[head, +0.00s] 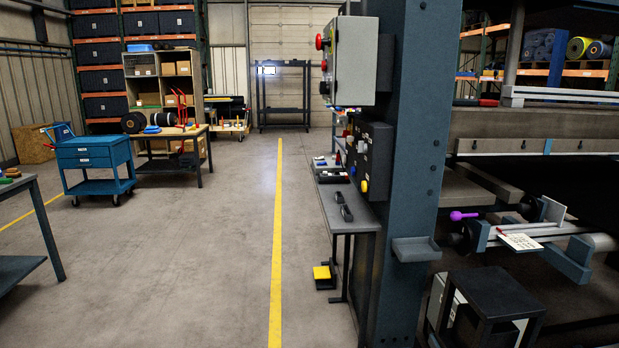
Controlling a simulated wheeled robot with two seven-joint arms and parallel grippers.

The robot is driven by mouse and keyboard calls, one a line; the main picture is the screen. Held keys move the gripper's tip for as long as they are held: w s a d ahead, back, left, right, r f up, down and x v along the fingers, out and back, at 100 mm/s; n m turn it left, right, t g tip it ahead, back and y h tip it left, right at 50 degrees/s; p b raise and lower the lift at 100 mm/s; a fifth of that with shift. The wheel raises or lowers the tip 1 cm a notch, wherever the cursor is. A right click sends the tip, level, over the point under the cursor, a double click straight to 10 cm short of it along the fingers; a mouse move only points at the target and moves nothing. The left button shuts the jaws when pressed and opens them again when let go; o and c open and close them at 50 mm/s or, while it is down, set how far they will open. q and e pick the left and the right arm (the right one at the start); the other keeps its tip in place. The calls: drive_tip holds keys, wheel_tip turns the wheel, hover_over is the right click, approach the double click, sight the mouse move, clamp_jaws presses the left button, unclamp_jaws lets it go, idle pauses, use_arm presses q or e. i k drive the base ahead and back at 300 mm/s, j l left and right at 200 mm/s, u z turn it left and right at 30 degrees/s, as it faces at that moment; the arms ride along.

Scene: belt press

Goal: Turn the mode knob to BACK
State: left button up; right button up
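A light grey control box (357,65) is fixed to the left side of the blue steel column. It is seen nearly edge-on, with a red button (320,42) and a dark red-and-black control (324,88) sticking out of its left face. Below it is a black control box (378,150) with a yellow button (364,186) and other small controls on its left face. I cannot tell which control is the mode knob, and no BACK label is readable. Neither of my grippers is in view.
The blue column (408,230) stands right of the boxes, with the press machine beyond it. A narrow grey bench (352,215) is below the boxes, with a yellow pedal (322,273) on the floor. The floor (190,260) to the left is clear; a blue cart (95,160) stands farther left.

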sight(362, 147)
drive_tip(key=i+z, duration=0.4)
drive_tip(key=i, duration=0.35)
drive_tip(key=z, duration=0.45)
drive_tip(key=i+j, duration=0.05)
drive_tip(key=j, duration=0.05)
